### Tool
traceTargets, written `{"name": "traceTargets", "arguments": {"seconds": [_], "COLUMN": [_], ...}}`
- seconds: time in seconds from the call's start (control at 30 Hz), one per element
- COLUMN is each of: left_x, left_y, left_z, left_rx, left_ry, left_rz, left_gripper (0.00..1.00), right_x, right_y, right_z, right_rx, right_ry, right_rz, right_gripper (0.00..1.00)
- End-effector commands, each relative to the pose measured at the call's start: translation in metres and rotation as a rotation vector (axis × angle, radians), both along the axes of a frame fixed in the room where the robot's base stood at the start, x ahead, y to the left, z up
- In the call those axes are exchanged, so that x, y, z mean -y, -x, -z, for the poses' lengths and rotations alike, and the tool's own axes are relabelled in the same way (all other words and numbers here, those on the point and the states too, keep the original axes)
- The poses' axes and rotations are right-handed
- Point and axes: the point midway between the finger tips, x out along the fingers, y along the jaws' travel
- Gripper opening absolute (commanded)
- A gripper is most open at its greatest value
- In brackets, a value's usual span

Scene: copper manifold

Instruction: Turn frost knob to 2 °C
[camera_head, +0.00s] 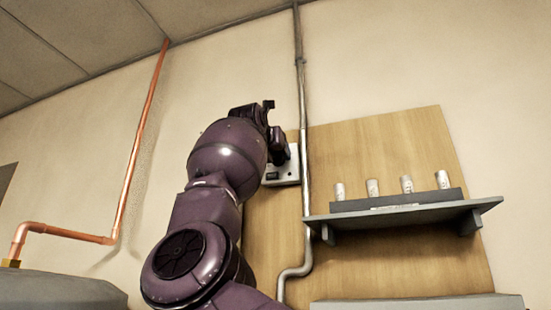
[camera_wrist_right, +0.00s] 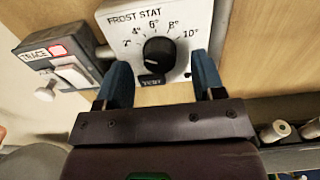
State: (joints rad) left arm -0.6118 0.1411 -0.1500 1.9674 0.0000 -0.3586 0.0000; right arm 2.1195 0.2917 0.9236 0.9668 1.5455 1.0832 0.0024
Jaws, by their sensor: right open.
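The frost knob (camera_wrist_right: 158,54) is a round black knob on a white plate marked FROST STAT (camera_wrist_right: 190,22), seen in the right wrist view. Degree marks arc above it, from about 2° at the left to 10° at the right. I cannot tell clearly which mark its pointer faces. My right gripper (camera_wrist_right: 164,74) is open, its blue fingers apart to the left and right of the knob, with nothing between them gripped. In the head view my right gripper (camera_head: 265,112) is in front of the board, partly covering a pale control box (camera_head: 287,168). My left gripper is not in view.
A grey TRACE box (camera_wrist_right: 58,62) with a red light and a white switch sits just left of the plate. A vertical grey pipe (camera_head: 303,130) runs beside the control box. A shelf (camera_head: 400,213) with several pale cylinders is to the right.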

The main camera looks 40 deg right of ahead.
Motion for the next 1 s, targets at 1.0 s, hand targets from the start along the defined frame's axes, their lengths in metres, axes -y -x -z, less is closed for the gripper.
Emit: {"name": "traceTargets", "arguments": {"seconds": [1.0], "left_x": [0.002], "left_y": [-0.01], "left_z": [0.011], "left_rx": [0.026], "left_ry": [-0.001], "left_rz": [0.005], "left_gripper": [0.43], "right_x": [-0.083], "right_y": [0.043], "right_z": [0.0], "right_rx": [0.0], "right_ry": [0.001], "right_rz": [0.0], "right_gripper": [0.62]}}
